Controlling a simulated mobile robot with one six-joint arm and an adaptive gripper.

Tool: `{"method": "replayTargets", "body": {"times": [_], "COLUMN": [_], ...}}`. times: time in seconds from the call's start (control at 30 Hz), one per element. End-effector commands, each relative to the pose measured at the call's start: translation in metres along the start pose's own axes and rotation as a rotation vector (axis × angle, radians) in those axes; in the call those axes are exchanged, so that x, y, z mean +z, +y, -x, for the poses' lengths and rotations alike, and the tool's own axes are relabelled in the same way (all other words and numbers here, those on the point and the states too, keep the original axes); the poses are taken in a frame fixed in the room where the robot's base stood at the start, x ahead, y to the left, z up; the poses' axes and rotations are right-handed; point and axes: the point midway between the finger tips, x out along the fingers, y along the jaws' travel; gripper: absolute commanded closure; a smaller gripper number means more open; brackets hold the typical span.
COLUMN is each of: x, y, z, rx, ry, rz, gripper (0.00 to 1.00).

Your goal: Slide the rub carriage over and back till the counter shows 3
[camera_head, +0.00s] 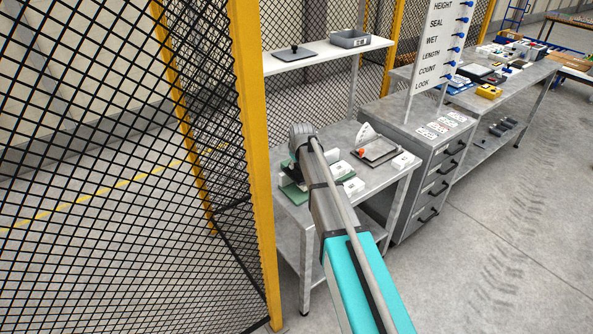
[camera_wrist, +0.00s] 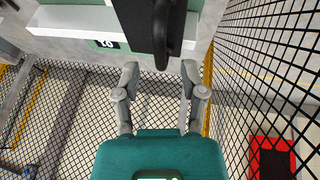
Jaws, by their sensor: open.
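In the wrist view my gripper (camera_wrist: 160,70) is open, its two grey fingers apart. A dark upright piece with a rounded end (camera_wrist: 160,40) stands at the fingertips, roughly in line with the gap; I cannot tell if they touch it. It may be the rub carriage's handle. Behind it runs a pale bar (camera_wrist: 70,18) with a small dark window (camera_wrist: 106,44) showing white digits, perhaps the counter; the reading is unclear. In the head view my arm covers much of a green-based device (camera_head: 294,192) on the grey table, and my fingers are hidden.
A tilted plate device with a white dial (camera_head: 378,150) stands on the table to the right. A shelf above holds a grey bin (camera_head: 350,39). A yellow post (camera_head: 256,160) and mesh fence stand close on the left. A drawer cabinet (camera_head: 432,180) stands to the right.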

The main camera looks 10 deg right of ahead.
Motion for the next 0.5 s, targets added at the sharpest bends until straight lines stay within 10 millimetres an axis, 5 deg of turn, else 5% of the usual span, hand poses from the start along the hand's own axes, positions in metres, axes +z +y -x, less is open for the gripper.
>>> {"method": "replayTargets", "body": {"times": [0.5], "x": [0.0], "y": [0.0], "z": [-0.023], "rx": [0.0], "ry": [0.0], "rz": [0.0], "gripper": [0.46]}}
